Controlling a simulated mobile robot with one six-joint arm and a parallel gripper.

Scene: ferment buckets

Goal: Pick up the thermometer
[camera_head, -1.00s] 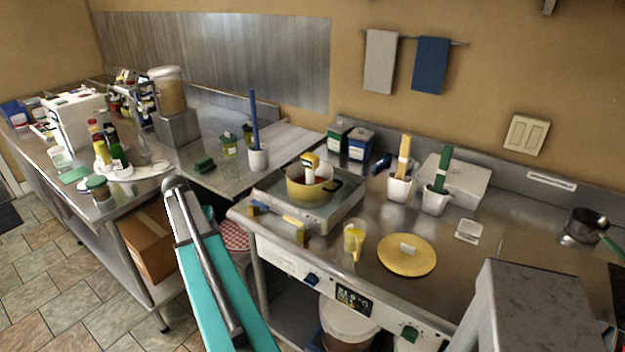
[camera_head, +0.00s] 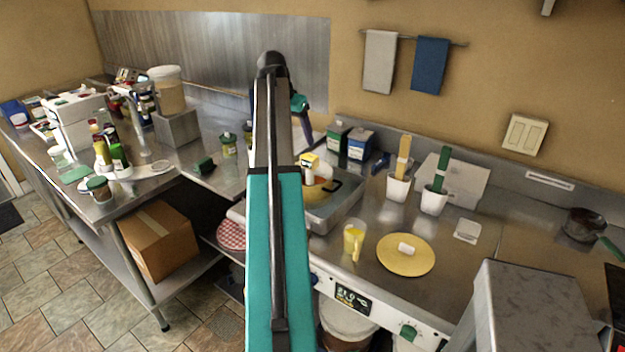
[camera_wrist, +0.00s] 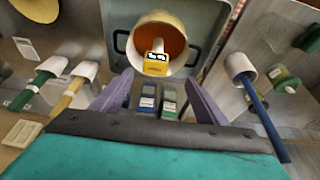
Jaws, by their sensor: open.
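The thermometer looks to be the yellow-topped device with a white stem (camera_head: 310,160). My gripper (camera_wrist: 158,92) is open and empty. Its two purple fingers are apart, and the thermometer head appears beyond their tips, roughly centred between them. In the head view my gripper (camera_head: 301,106) is mostly hidden behind my arm, above the pot.
White cups with tools (camera_head: 398,187) and green and blue boxes (camera_head: 359,145) stand nearby. A white cup with a blue-handled tool (camera_wrist: 240,65) is close.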

